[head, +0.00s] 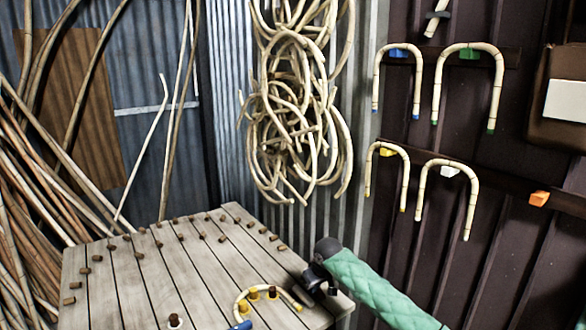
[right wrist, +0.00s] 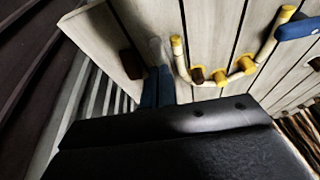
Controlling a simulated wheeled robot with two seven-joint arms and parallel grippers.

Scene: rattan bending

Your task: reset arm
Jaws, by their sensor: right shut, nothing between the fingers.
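My right gripper (head: 318,285) is over the right edge of the slatted wooden table, at the end of my green-sleeved arm. It is shut and empty. In the right wrist view its closed blue fingers (right wrist: 157,82) show beside the table edge. A bent rattan piece (head: 240,294) lies on the table around yellow pegs (head: 254,293), left of my right gripper and apart from it. The piece also shows in the right wrist view (right wrist: 180,62), with a blue part (right wrist: 297,28) at its far end. My left gripper is not in view.
The slatted table (head: 150,280) carries several small brown pegs (head: 139,255). Bent rattan canes (head: 445,162) hang on coloured blocks on the dark wall at right. A rattan bundle (head: 290,110) hangs behind, and long poles (head: 30,150) lean at left.

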